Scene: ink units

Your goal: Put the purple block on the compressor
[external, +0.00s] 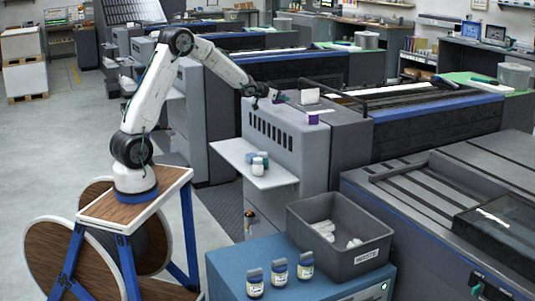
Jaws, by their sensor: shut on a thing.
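My gripper (275,96) is at the end of my outstretched arm, above the left part of a grey machine's top. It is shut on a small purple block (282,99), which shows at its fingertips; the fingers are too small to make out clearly. A second small purple item (313,119) sits on the machine top, just right of and below the gripper in the picture. A blue cabinet (228,275) in the foreground may be the compressor; no label on it confirms this.
A grey waste bin (350,262) and several jars (279,270) stand on the blue cabinet. A white shelf (262,178) with small containers juts from the grey machine (300,150). A white box (309,96) stands near the gripper. A black rail (375,92) lies to the right.

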